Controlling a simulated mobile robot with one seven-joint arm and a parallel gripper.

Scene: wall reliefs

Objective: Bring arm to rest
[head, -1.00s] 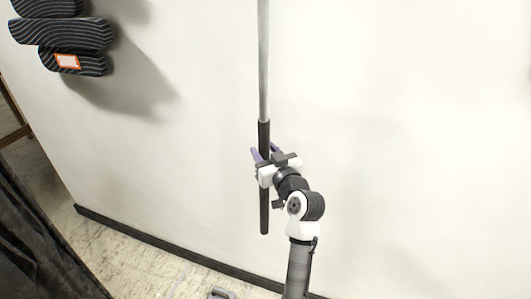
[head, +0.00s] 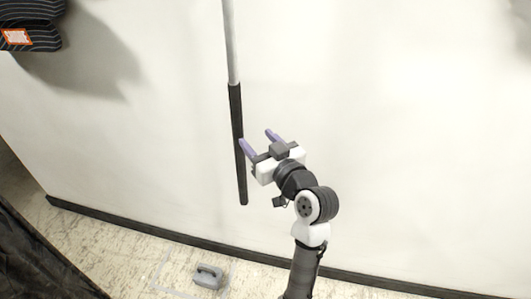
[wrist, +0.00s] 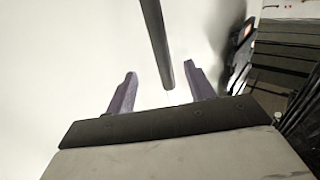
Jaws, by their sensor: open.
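My gripper (head: 258,142) is open, with its two purple fingers apart and nothing between them in the head view. It is close to the white wall, just right of a long pole with a black grip (head: 237,130) and a grey shaft (head: 230,40). In the wrist view, the pole's dark lower end (wrist: 158,45) appears beyond the fingertips of my gripper (wrist: 160,85), in line with the gap. I cannot tell the exact distance between pole and fingers. My arm (head: 310,245) reaches up from the bottom of the head view.
A striped dark padded piece (head: 35,30) with an orange-edged label hangs on the wall at upper left. A grey object with a handle (head: 208,276) sits on the floor. A dark draped cloth (head: 35,255) is at lower left. The wall right of my arm is mostly bare.

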